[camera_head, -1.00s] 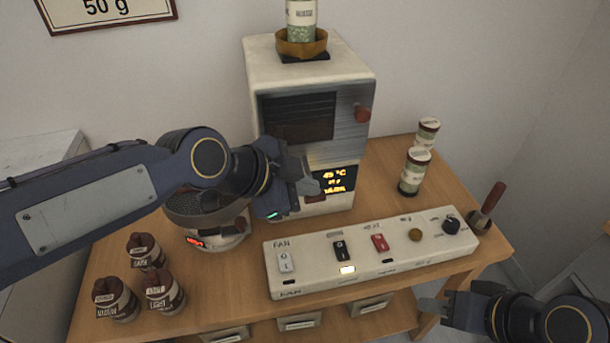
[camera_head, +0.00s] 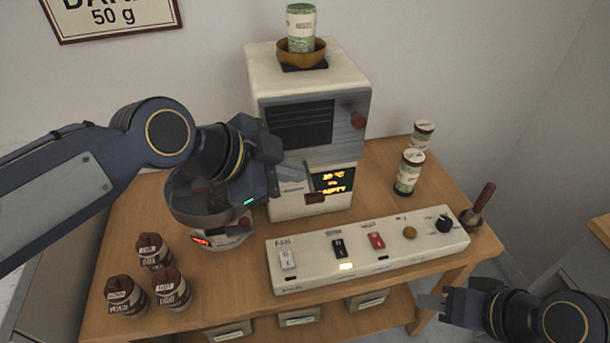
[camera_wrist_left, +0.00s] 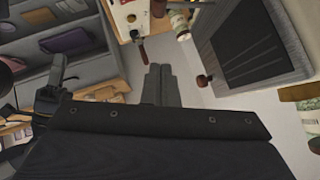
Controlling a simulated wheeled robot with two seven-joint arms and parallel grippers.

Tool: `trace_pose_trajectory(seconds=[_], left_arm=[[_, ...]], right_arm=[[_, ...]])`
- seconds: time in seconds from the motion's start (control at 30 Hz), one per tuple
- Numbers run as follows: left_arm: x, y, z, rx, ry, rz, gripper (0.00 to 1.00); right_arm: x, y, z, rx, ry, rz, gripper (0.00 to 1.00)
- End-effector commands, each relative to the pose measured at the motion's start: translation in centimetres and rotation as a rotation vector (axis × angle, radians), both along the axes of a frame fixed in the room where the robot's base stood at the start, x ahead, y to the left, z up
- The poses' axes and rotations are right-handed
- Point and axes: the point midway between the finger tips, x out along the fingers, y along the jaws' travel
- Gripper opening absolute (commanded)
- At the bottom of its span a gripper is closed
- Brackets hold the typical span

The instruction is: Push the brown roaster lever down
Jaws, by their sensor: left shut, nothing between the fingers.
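The roaster is a tall pale box (camera_head: 308,76) with a dark slatted front. A brown-red lever (camera_head: 357,120) sticks out at its upper right front, and it also shows in the left wrist view (camera_wrist_left: 204,80). Another brown-red knob (camera_head: 314,197) sits low on the front, under the lit display (camera_head: 334,181). My left gripper (camera_head: 297,178) is shut and empty in front of the roaster's lower left, below and left of the upper lever. Its closed fingers also show in the left wrist view (camera_wrist_left: 162,85). My right gripper (camera_head: 440,301) is apart from everything at lower right.
A switch panel (camera_head: 300,283) lies along the cart front. A round glass-walled tray device (camera_head: 190,212) is under my left arm. Several brown-lidded jars (camera_head: 124,297) stand front left. Two cups (camera_head: 409,171) stand right of the roaster, near a brown-handled tool (camera_head: 483,197).

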Motion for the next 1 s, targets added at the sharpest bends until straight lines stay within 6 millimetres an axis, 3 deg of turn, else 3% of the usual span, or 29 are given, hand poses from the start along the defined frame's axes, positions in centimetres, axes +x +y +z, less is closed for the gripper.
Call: trace_pose_trajectory(seconds=[0.1,0.3,0.87,1.0], left_arm=[[-1.1,1.6,1.7,-0.003,-0.004,0.003,0.0],[-2.2,3.0,3.2,-0.001,-0.001,0.0,0.0],[-2.5,3.3,3.5,0.0,0.001,0.0,0.0],[-3.0,5.2,3.2,-0.025,0.073,0.109,0.0]], right_arm=[[0.0,0.0,0.0,0.0,0.0,0.0,0.36],[0.0,0.0,0.1,0.0,0.0,0.0,0.36],[0.0,0.0,0.1,0.0,0.0,0.0,0.36],[0.0,0.0,1.3,0.0,0.0,0.0,0.36]])
